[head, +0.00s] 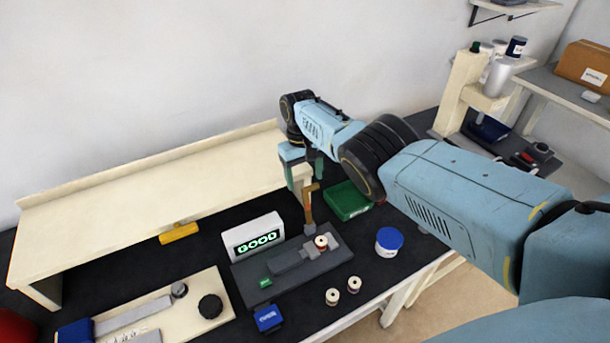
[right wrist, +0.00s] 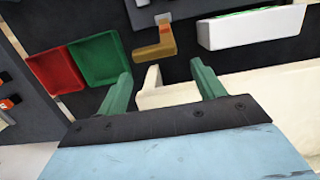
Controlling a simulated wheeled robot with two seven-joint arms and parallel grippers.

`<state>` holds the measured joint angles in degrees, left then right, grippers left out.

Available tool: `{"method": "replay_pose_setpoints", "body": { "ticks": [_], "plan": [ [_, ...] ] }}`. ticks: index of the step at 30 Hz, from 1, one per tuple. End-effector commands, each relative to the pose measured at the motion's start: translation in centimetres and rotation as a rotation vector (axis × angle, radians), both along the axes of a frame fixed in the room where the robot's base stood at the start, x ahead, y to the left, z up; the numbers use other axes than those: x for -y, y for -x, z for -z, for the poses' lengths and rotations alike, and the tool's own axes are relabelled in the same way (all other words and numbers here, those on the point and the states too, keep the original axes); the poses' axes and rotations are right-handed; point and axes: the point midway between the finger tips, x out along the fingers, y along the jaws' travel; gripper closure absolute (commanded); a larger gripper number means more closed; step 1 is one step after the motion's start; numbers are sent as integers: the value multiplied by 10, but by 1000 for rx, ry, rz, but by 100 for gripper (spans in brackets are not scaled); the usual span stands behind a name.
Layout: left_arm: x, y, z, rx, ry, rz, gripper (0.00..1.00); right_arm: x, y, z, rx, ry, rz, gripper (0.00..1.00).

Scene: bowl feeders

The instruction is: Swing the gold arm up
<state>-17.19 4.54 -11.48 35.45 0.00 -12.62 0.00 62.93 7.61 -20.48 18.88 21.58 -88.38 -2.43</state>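The gold arm (head: 308,204) stands roughly upright at the back of a dark grey fixture plate (head: 334,262). In the right wrist view the gold arm (right wrist: 153,51) lies ahead of and roughly between my fingertips, with a visible gap. My right gripper (head: 303,165) is open and empty, above and behind the gold arm by the shelf's right end. Its two green fingers (right wrist: 160,72) are spread wide in the wrist view. A spool (head: 321,242) sits on the fixture plate near the gold arm's foot. My left gripper is not in view.
A white display (head: 253,237) reading GOOD stands left of the fixture. A green tray (head: 346,201) and a red tray (right wrist: 56,71) lie near the gripper. A cream shelf (head: 120,205) runs behind. A blue-lidded jar (head: 389,240) and two spools stand at the right front.

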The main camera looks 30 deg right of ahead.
Motion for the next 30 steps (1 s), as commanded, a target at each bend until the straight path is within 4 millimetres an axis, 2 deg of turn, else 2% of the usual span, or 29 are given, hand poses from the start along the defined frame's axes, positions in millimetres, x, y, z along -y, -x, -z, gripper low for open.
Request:
{"method": "replay_pose_setpoints", "body": {
  "ticks": [5,8,11,15,21,27,30],
  "plan": [
    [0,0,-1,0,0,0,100,1,1,-1,-3,0,1,32],
    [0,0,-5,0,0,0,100,0,0,-8,-2,0,1,32],
    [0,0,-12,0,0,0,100,0,-3,-25,-1,0,1,32],
    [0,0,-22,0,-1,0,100,0,-7,-56,1,0,1,32],
    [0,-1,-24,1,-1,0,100,0,-14,-97,3,0,1,32],
    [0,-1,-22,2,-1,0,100,0,-18,-124,1,1,0,32],
    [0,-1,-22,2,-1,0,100,0,-18,-130,-1,0,0,32]
  ]
}}
